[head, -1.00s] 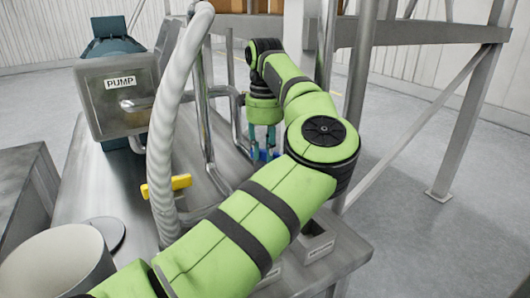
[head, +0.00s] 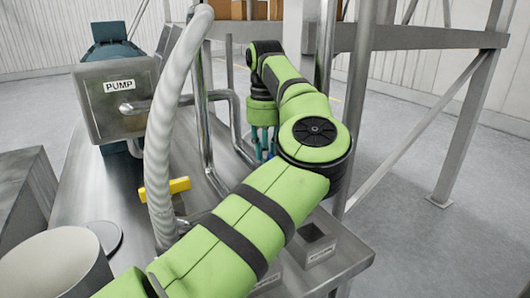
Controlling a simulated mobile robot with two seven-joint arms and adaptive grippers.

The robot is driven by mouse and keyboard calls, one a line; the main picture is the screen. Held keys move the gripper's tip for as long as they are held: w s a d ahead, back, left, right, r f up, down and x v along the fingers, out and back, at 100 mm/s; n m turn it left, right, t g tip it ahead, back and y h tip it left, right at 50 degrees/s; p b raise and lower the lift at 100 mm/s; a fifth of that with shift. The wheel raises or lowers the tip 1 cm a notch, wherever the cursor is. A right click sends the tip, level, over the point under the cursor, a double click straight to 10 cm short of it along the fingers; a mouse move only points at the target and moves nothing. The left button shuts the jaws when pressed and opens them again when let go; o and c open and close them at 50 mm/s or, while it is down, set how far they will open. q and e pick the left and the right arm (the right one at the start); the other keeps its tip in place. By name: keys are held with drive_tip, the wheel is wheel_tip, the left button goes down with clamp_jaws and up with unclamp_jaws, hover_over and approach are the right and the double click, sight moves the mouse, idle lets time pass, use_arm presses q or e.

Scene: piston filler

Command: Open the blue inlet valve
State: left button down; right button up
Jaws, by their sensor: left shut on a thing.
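The blue inlet valve's handle (head: 270,154) is mostly hidden; only a small bit of blue shows between and behind the teal fingers, beside the steel pipe. My left gripper (head: 263,152) points down at it and is shut on it. The green forearm and elbow cover part of the area to the right of and below the valve. How far the handle is turned cannot be seen. My right gripper is not in view.
A grey box labelled PUMP (head: 117,98) stands at the back left. A thick pale hose (head: 165,125) rises in front of it. A yellow handle (head: 168,189) sits by the hose. A round metal vessel (head: 55,265) is at the front left. Steel frame posts stand at right.

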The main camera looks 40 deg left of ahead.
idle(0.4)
use_arm(q)
drive_tip(key=c, duration=1)
unclamp_jaws()
drive_tip(key=shift+c, duration=0.2)
wheel_tip(320, 180, up, 12)
drive_tip(key=shift+d, duration=0.1)
